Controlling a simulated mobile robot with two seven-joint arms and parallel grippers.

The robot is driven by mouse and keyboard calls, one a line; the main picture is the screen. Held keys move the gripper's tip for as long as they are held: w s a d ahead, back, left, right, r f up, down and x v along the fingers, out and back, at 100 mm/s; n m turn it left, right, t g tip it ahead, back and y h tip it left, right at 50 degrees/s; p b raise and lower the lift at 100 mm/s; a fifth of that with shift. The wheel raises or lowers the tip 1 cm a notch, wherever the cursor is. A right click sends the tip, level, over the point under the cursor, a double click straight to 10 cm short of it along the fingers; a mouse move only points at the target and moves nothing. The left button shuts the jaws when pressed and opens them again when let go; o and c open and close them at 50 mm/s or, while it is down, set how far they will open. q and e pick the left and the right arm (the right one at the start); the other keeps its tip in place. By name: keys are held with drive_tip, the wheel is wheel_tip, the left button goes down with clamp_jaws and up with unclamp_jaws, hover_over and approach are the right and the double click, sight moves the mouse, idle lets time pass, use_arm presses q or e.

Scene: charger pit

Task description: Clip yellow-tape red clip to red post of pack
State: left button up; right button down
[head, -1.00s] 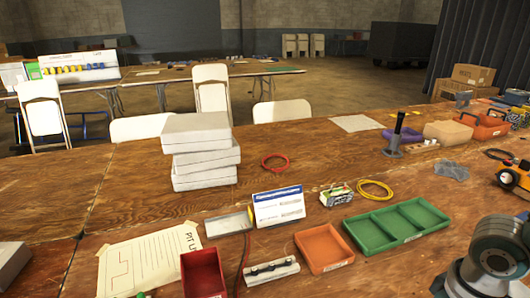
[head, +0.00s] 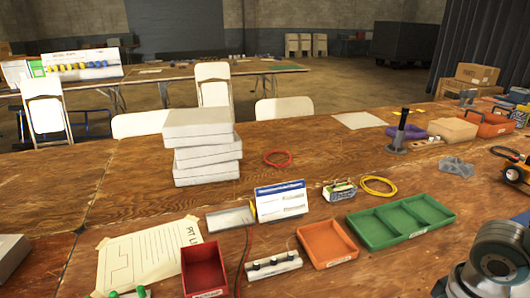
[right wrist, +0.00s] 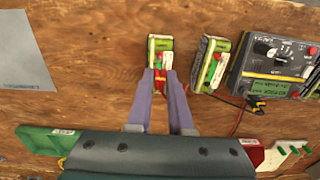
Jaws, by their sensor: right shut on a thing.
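In the right wrist view my right gripper (right wrist: 161,74) points at a green-and-white battery pack (right wrist: 159,44) that has red and green parts on top. Its two fingers are shut on a small red clip, which is mostly hidden between the tips. I cannot make out tape on it. The tips overlap the pack in the picture; whether the clip touches a post I cannot tell. A second similar pack (right wrist: 208,62) stands just to the right, apart from the fingers. In the head view only my right arm link shows at the lower right. My left gripper is not in view.
A meter (right wrist: 275,60) with leads stands right of the packs. A green tray (right wrist: 42,140) and a red tray (right wrist: 262,157) lie near the wrist view's bottom. In the head view, white boxes (head: 203,150) are stacked behind a card stand (head: 281,203), with an orange tray (head: 327,245) nearby.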

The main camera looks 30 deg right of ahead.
drive_tip(key=shift+f+b, duration=1.45)
drive_tip(key=shift+f, duration=0.6)
drive_tip(key=shift+f, duration=0.15)
idle(0.5)
drive_tip(key=c, duration=0.7)
unclamp_jaws()
drive_tip(key=shift+c, duration=0.2)
drive_tip(key=shift+o, duration=1)
